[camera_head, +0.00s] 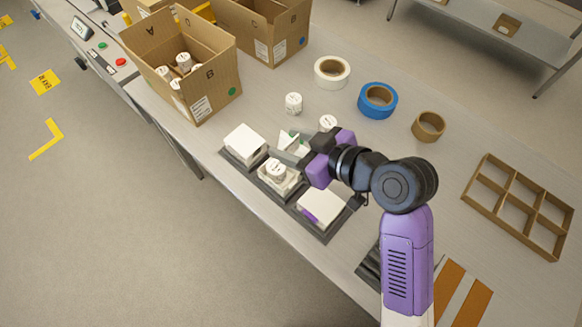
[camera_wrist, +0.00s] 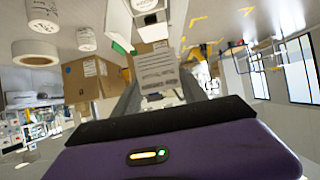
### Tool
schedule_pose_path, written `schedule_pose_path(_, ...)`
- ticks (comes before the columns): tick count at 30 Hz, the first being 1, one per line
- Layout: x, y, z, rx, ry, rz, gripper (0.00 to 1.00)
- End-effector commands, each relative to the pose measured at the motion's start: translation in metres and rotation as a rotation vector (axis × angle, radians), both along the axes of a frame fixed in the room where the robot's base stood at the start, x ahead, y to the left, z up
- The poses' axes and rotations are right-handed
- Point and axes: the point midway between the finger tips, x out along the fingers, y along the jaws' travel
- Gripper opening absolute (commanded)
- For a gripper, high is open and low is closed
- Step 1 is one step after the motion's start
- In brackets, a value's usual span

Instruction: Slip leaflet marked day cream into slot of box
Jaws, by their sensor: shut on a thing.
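My gripper (camera_head: 303,158) is above the row of dark holders, and its jaws are shut on a leaflet. In the wrist view the leaflet (camera_wrist: 157,70) shows as a pale sheet with printed lines between the two fingers; I cannot read its title. In the head view a small white box with a jar (camera_head: 277,168) in it sits in the middle holder, just left of the gripper. A closed white box (camera_head: 245,139) is in the left holder and a white and purple box (camera_head: 322,207) in the right one. The slot cannot be made out.
Cardboard boxes (camera_head: 205,50) stand at the back left, one holding several jars. A loose jar (camera_head: 293,103) and white, blue (camera_head: 377,100) and brown tape rolls lie behind. A divided tray (camera_head: 518,205) is at the right. Bare table lies between tapes and tray.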

Motion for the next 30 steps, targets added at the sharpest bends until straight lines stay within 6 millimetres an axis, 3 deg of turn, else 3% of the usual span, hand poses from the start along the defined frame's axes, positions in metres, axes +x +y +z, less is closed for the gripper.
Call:
schedule_pose_path(3, -0.001, 0.000, -0.030, -0.001, 0.007, -0.001, 0.13)
schedule_pose_path(9, 0.000, 0.000, -0.060, 0.000, 0.002, -0.001, 0.13)
schedule_pose_path(14, 0.000, 0.000, -0.070, 0.001, 0.001, -0.001, 0.13)
schedule_pose_path(21, 0.000, 0.000, -0.103, 0.001, 0.002, 0.000, 0.13)
schedule_pose_path(30, 0.000, 0.000, -0.109, 0.000, 0.000, -0.001, 0.13)
